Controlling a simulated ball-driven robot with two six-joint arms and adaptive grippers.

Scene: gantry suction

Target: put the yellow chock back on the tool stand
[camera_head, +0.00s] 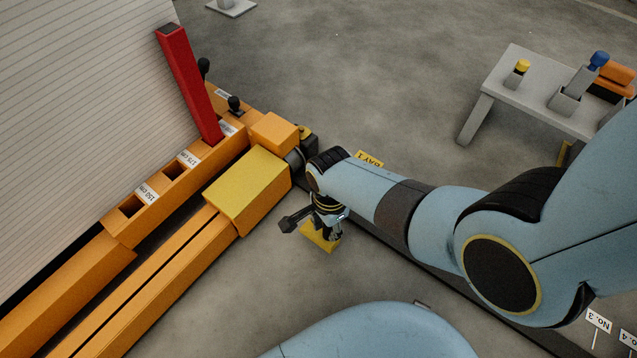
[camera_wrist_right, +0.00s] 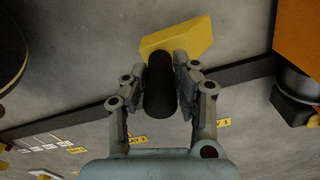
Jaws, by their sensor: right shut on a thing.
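The yellow chock (camera_head: 318,238) shows in the head view below my right gripper (camera_head: 328,212), near the end of the orange machine. In the right wrist view the chock is a yellow wedge (camera_wrist_right: 184,38) with a thick black handle (camera_wrist_right: 160,88). The fingers of my right gripper (camera_wrist_right: 160,72) are closed on that handle from both sides. I cannot tell whether the chock touches the floor. The grey tool stand (camera_head: 530,98) is at the upper right of the head view, well away from the chock. My left gripper is not in view.
The orange machine (camera_head: 150,290) with a red post (camera_head: 188,82) fills the left. A yellow-topped tool (camera_head: 518,73), a blue-topped tool (camera_head: 590,68) and an orange item (camera_head: 613,78) are on the stand. Open grey floor lies between machine and stand.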

